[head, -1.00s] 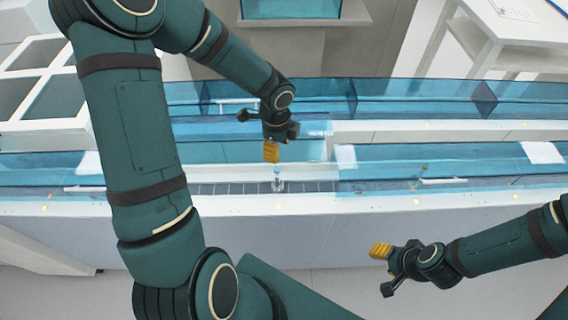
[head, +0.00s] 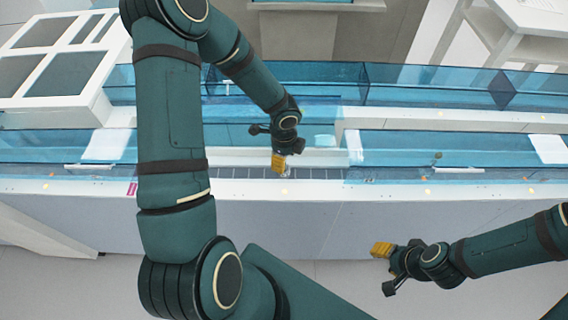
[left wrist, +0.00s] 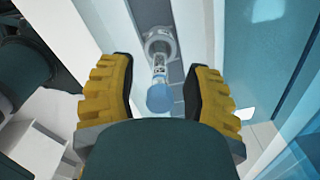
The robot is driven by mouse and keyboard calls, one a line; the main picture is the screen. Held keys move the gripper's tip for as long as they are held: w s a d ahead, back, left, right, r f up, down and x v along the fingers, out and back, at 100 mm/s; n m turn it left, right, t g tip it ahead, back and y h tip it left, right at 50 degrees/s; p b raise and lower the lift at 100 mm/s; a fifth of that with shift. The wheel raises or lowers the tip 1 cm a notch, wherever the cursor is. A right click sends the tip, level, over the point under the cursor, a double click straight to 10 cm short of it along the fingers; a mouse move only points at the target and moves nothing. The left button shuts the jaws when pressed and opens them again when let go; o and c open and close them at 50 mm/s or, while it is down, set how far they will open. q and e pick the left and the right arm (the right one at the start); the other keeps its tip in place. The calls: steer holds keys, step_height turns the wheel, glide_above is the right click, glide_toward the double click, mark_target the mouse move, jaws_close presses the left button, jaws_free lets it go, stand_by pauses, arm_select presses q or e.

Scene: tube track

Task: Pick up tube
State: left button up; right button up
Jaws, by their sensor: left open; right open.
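The tube (left wrist: 160,97) has a blue cap and a clear body with a label, and it shows in the left wrist view. Its far end sits in a round grey holder (left wrist: 160,42) on a grey track. My left gripper (head: 279,162) is open over the track, and in its wrist view the yellow-padded fingers lie on either side of the tube, with gaps. I cannot tell how deep the tube is between them. In the head view the tube is hidden, apparently by this gripper. My right gripper (head: 382,249) is open and empty, in front of the bench.
The long white bench (head: 420,195) has blue transparent walls (head: 430,88) along the track; one stands close on the right in the wrist view. A white framed unit (head: 60,75) is at the back left. Open floor lies in front.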

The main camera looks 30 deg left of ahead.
arm_select(q)
steer(key=shift+f, duration=0.4)
jaws_close()
steer(key=shift+r, duration=0.1)
step_height(320, 180, up, 10)
steer(key=p, duration=0.3)
steer(key=shift+f, duration=0.25)
